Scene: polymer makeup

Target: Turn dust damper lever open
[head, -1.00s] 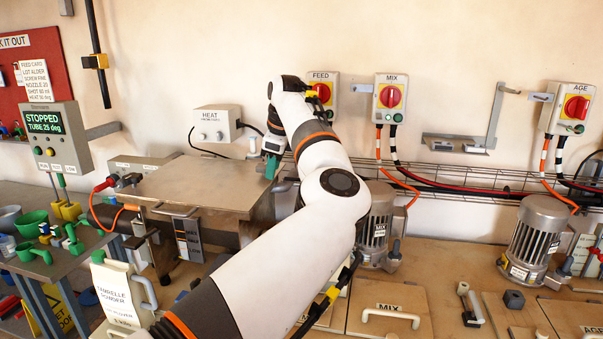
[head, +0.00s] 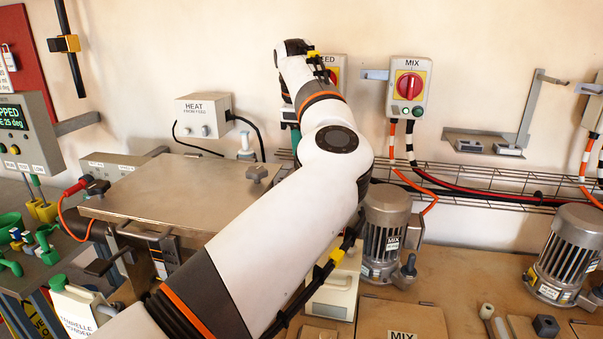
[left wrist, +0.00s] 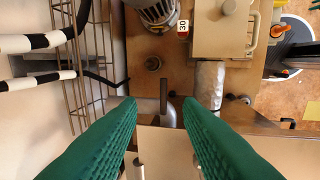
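My left gripper (left wrist: 160,105) shows in the left wrist view as two green ribbed fingers. They are apart, with no object clamped between them. A grey upright bar (left wrist: 163,98), which may be the damper lever, stands in the gap near the fingertips; I cannot tell whether they touch it. A silver duct-like piece (left wrist: 207,92) lies right of the bar. In the head view my left arm reaches to the wall near the FEED switch and mostly hides its hand; only a bit of green (head: 296,140) shows. No part labelled dust damper is readable. My right gripper is in neither view.
A flat metal lid (head: 180,195) lies left of my arm, below the HEAT box (head: 205,115). The MIX switch (head: 408,88) and a wire cable tray (head: 480,182) are on the wall. A grey motor (head: 384,232) stands close right of my arm.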

